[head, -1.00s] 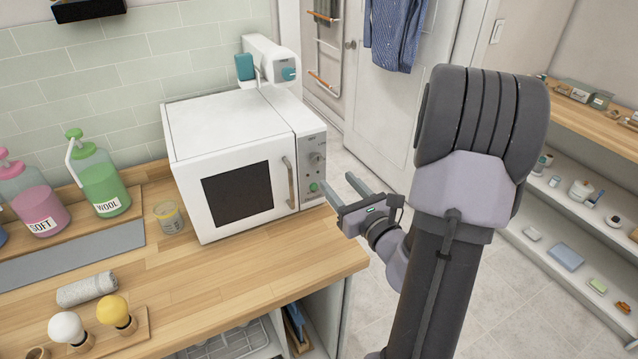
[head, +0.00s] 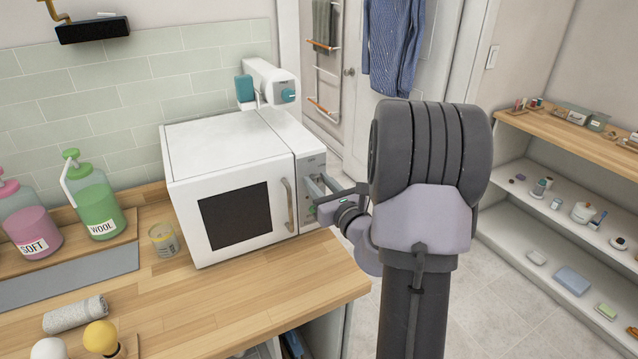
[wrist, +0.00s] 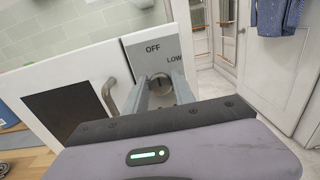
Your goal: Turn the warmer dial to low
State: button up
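The white warmer (head: 225,150) stands on the wooden counter, its door closed. Its grey control panel also shows in the wrist view (wrist: 146,48), with the labels OFF and LOW. The round grey dial (wrist: 160,84) is below these labels, partly hidden by my fingers; its pointer is hard to read. My gripper (head: 316,186) is at the panel, to the right of the door handle (head: 288,205). In the wrist view my gripper (wrist: 160,92) has its two fingers apart, one on each side of the dial. I cannot tell whether they touch it.
Floor is clear between the counter and the shelves (head: 560,215).

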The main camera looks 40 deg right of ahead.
grip_shut()
jog(key=shift+p, duration=0.35)
jog(key=m+p, duration=0.4)
jog(key=m, duration=0.1)
jog(key=shift+r+p, duration=0.15)
jog(key=shift+p, duration=0.15)
jog(key=m+p, duration=0.3)
jog(key=shift+d, duration=0.1)
jog(key=shift+f+m+p, duration=0.2)
jog(key=shift+m+p, duration=1.4)
jog(key=shift+m, duration=0.1)
jog(key=shift+f+m, duration=0.1)
jog(key=shift+m, duration=0.2)
